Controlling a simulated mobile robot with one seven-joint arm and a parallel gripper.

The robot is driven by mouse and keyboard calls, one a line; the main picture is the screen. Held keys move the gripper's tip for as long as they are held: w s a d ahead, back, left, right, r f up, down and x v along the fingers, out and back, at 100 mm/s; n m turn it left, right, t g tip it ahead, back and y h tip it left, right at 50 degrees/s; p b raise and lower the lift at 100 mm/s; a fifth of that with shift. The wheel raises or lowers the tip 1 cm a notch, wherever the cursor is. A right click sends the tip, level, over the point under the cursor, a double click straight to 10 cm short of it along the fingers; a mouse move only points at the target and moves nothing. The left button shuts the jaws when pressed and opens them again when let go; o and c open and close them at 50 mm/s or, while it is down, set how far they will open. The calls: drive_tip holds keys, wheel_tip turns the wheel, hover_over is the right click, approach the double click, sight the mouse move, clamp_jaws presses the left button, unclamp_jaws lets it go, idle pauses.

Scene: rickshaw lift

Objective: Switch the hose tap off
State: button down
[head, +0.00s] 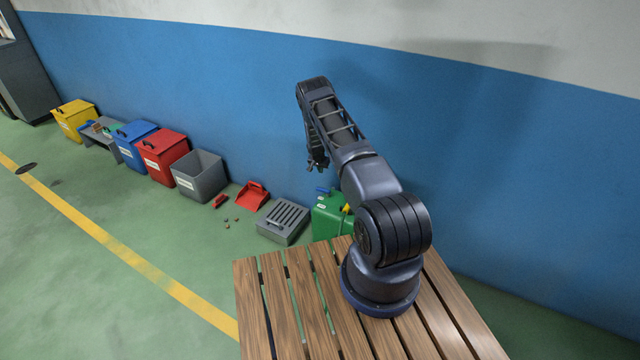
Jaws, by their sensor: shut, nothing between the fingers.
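No hose tap can be made out for certain in the head view. A green container (325,222) stands low against the wall, with a small blue part (322,190) and a small yellow part (347,208) at its top. I cannot tell what these parts are, and my arm hides part of the container's right side. My gripper (317,166) hangs pointing down in front of the blue wall, above the green container in the picture. It is shut and empty.
A slatted wooden surface (285,320) lies under my arm. Along the wall stand a grey slatted box (283,222), a red dustpan (252,196), and grey (198,183), red (163,160), blue (128,147) and yellow (72,121) bins. The green floor at left is mostly clear.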

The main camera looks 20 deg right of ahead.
drive_tip(key=shift+x, duration=5.05)
drive_tip(key=shift+s+a, duration=0.6)
drive_tip(key=shift+s, duration=0.25)
drive_tip(key=shift+s+a, duration=0.6)
drive_tip(key=shift+s, duration=0.25)
